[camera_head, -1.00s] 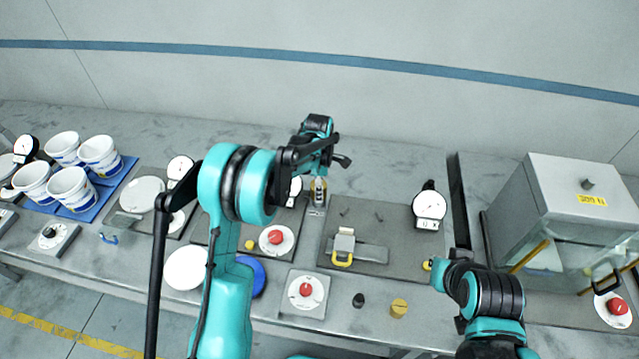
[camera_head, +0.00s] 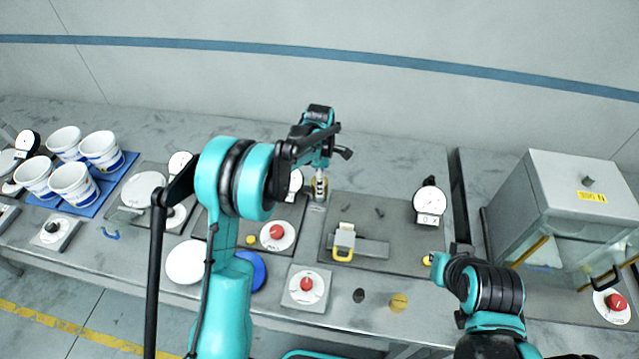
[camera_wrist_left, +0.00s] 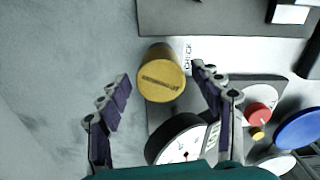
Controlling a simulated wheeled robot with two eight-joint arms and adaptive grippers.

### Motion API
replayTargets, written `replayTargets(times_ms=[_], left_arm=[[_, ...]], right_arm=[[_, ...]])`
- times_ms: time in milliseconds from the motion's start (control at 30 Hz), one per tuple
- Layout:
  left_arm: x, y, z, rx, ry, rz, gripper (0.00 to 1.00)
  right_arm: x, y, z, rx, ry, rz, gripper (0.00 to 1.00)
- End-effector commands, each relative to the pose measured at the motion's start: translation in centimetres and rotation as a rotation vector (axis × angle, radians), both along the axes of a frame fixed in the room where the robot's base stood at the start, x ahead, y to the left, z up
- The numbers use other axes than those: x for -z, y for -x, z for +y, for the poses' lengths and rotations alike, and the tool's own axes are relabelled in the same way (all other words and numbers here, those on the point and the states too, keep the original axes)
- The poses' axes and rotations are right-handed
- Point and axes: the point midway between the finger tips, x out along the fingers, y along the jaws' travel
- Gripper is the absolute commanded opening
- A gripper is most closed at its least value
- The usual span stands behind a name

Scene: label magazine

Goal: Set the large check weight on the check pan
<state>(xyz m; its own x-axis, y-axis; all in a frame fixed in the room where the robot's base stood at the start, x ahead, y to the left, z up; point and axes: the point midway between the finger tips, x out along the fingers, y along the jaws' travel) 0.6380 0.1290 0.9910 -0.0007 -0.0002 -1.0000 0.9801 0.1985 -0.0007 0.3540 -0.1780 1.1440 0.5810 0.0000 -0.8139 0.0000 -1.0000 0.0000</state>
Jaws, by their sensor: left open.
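A brass cylinder (camera_wrist_left: 161,76), which looks like the large check weight, stands between the spread fingers of my left gripper (camera_wrist_left: 161,84) in the left wrist view. Clear gaps show on both sides, so the gripper is open and not clamped on it. A "CHECK" label (camera_wrist_left: 187,55) lies beside the cylinder. In the head view the cylinder (camera_head: 320,188) shows below my left wrist, largely covered. I cannot tell for sure which surface is the check pan. My right gripper (camera_head: 436,262) is low at the right of the head view, its fingers too small to read.
A dial gauge (camera_wrist_left: 183,148) is close below the cylinder in the wrist view. A grey plate with a yellow-handled device (camera_head: 344,241) and a dial (camera_head: 430,203) lies to the right. A smaller brass piece (camera_head: 398,302) is near the front edge. A glass-sided cabinet (camera_head: 575,210) stands far right.

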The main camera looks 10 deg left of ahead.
Motion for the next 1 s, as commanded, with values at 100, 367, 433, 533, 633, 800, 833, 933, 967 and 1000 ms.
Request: replayTargets(times_ms=[100, 367, 433, 533, 633, 800, 833, 933, 967, 1000], left_arm=[[-2.9, 0.0, 0.0, 0.0, 0.0, 0.0, 0.66], [-8.2, 0.0, 0.0, 0.0, 0.0, 0.0, 0.66], [-9.1, 0.0, 0.0, 0.0, 0.0, 0.0, 0.66], [-9.9, 0.0, 0.0, 0.001, 0.0, 0.0, 0.66], [-10.8, 0.5, 0.1, 0.027, 0.001, -0.009, 0.66], [-13.9, 3.1, 0.8, 0.205, -0.002, -0.073, 0.66], [-14.6, 3.9, 1.0, 0.251, -0.005, -0.089, 0.66], [-16.8, 6.5, 1.6, 0.415, -0.021, -0.147, 0.66], [-17.3, 7.3, 1.8, 0.464, -0.029, -0.165, 0.66], [-17.9, 8.4, 2.0, 0.53, -0.039, -0.186, 0.66]], right_arm=[[-0.6, 0.0, 0.0, 0.0, 0.0, 0.0, 0.0], [-1.3, 0.0, 0.0, 0.0, 0.0, 0.0, 0.0], [-1.4, 0.0, 0.0, 0.0, 0.0, 0.0, 0.0], [-1.5, 0.0, 0.0, 0.0, 0.0, 0.0, 0.0], [-1.5, 0.0, 0.0, 0.0, 0.0, 0.0, 0.0], [-1.5, 0.0, 0.0, 0.0, 0.0, 0.0, 0.0], [-1.5, 0.0, 0.0, 0.0, 0.0, 0.0, 0.0], [-1.5, 0.0, 0.0, 0.0, 0.0, 0.0, 0.0], [-1.5, 0.0, 0.0, 0.0, 0.0, 0.0, 0.0], [-1.5, 0.0, 0.0, 0.0, 0.0, 0.0, 0.0]])
